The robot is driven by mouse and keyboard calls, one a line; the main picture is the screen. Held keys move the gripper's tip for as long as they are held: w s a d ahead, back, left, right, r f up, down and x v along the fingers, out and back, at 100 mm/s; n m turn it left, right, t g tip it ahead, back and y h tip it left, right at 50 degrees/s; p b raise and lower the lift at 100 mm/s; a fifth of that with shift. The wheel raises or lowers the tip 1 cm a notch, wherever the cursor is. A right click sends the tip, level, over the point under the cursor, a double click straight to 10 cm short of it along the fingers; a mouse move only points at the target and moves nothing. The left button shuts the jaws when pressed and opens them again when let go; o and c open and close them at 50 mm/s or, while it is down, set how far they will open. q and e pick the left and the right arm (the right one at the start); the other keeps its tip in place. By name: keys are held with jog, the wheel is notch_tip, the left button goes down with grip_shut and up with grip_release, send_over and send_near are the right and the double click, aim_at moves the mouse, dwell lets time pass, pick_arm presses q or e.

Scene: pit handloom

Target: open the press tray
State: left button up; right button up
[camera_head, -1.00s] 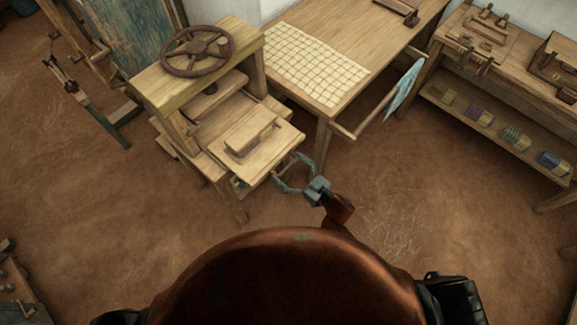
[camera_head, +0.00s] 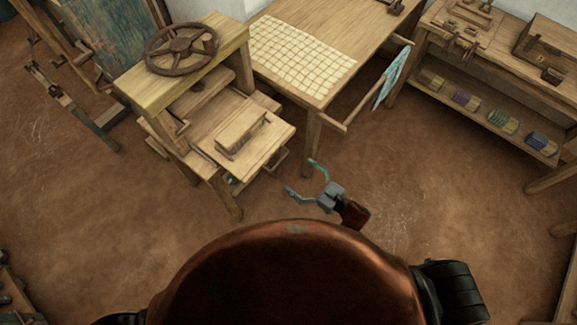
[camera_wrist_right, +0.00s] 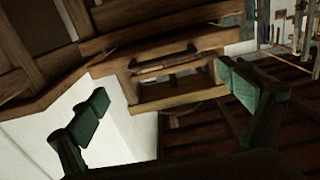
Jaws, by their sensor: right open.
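The wooden press (camera_head: 150,92) stands left of centre with a dark spoked wheel (camera_head: 181,48) on top. Its flat board (camera_head: 272,140) juts out in front and carries a wooden block (camera_head: 241,131). A lower wooden part (camera_head: 281,160) shows partly under the board's right edge; the head view does not show clearly whether this is the tray. My right gripper (camera_head: 302,177) is open and empty, in front and right of the board, apart from it. The right wrist view shows its green fingers (camera_wrist_right: 165,102) spread, with a dark handle bar (camera_wrist_right: 165,62) on a wooden frame beyond. My left gripper is not visible.
A table (camera_head: 372,50) with a pale gridded sheet (camera_head: 300,56) stands behind and right of the press, with a blue cloth (camera_head: 391,80) on its side rail. A shelved bench (camera_head: 487,75) stands at right. The earthen floor around my gripper is clear.

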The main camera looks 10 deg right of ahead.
jog(key=shift+v, duration=1.35)
jog(key=shift+w, duration=0.1)
jog(key=s+d+f+m+h, duration=0.1)
jog(key=d+f+m+h, duration=0.15)
jog(key=d+f, duration=0.45)
jog(key=s+d+f+m+h, duration=0.1)
jog(key=d+f+h, duration=0.25)
jog(key=f, duration=0.65)
jog(key=s+d+f+m+g+h, duration=0.1)
jog(key=s+d+f+g+h, duration=0.15)
jog(key=s+f, duration=0.35)
jog(key=s+d+f+m+g+h, duration=0.1)
jog(key=s+d+f+g, duration=0.2)
jog(key=f, duration=0.5)
jog(key=s+d+f+g+h, duration=0.1)
jog(key=s+f, duration=0.4)
jog(key=s, duration=0.6)
jog(key=s+d+f+m+g+h, duration=0.1)
jog(key=s+f, duration=0.5)
jog(key=s, duration=0.6)
jog(key=s+d+f+g+h, duration=0.1)
jog(key=s+f+g, duration=0.4)
jog(key=s, duration=0.7)
jog(key=shift+s+d+f+m, duration=0.2)
jog(key=shift+d+m, duration=0.15)
jog(key=shift+d, duration=0.55)
